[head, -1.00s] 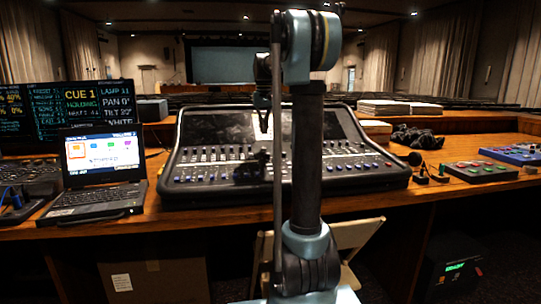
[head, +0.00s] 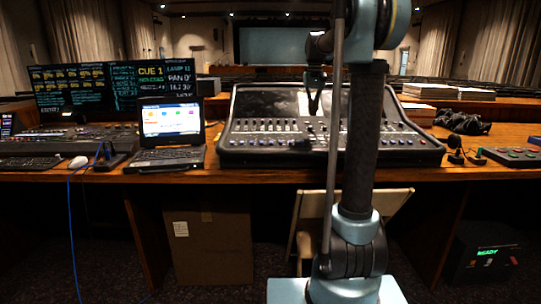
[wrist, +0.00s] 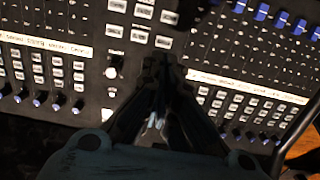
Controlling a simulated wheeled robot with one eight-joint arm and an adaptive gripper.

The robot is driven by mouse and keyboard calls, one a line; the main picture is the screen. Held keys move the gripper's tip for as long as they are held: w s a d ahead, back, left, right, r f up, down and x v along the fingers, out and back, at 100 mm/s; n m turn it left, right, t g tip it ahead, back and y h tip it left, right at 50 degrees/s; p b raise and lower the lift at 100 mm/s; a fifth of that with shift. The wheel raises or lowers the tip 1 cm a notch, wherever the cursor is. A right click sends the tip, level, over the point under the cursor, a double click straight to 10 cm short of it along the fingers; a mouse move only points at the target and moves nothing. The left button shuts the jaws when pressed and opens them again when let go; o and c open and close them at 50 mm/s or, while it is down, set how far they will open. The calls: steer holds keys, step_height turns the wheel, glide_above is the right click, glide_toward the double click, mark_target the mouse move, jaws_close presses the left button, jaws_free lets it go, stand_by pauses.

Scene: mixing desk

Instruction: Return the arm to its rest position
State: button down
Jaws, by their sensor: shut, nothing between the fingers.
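My gripper (wrist: 160,65) is shut and empty in the wrist view, pointing at the mixing console. The console (wrist: 55,20) fills most of that view, with rows of buttons, knobs and blue fader caps. In the head view my gripper (head: 314,103) hangs in front of the console's dark screen, partly beside my upright arm. The mixing console (head: 265,150) sits on the wooden desk, and my arm hides part of its right half. I cannot tell the exact gap between fingertips and console.
An open laptop (head: 170,125) stands left of the console, with monitors (head: 75,88) behind. A black headset (head: 462,122) and a button box (head: 512,156) lie to the right. A folding chair (head: 305,222) and a cardboard box (head: 208,245) are below the desk (head: 240,176).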

steer(key=s+f, duration=0.3)
steer(key=s, duration=0.9)
steer(key=t, duration=0.1)
glide_toward(319, 152)
steer(key=s+f, duration=0.4)
steer(key=f, duration=0.1)
steer(key=s+f+t, duration=0.1)
steer(key=s+f, duration=1.8)
steer(key=shift+d+f, duration=0.2)
steer(key=shift+r, duration=0.1)
steer(key=w+r+t, duration=0.1)
steer(key=w+r, duration=0.5)
steer(key=w, duration=0.1)
steer(key=w+r+t, duration=0.1)
steer(key=w+r, duration=0.5)
steer(key=w, duration=0.1)
steer(key=w+r+t, duration=0.1)
steer(key=w+r, duration=0.5)
steer(key=w, duration=0.2)
steer(key=shift+a+r, duration=0.1)
steer(key=w+r+t, duration=0.2)
steer(key=w+r, duration=0.5)
steer(key=w, duration=0.6)
steer(key=w+r+t, duration=0.1)
steer(key=w+r, duration=0.6)
steer(key=w, duration=0.6)
steer(key=shift+a+r+t, duration=0.15)
steer(key=shift+r+t, duration=0.1)
steer(key=shift+t, duration=0.15)
steer(key=shift+f, duration=0.1)
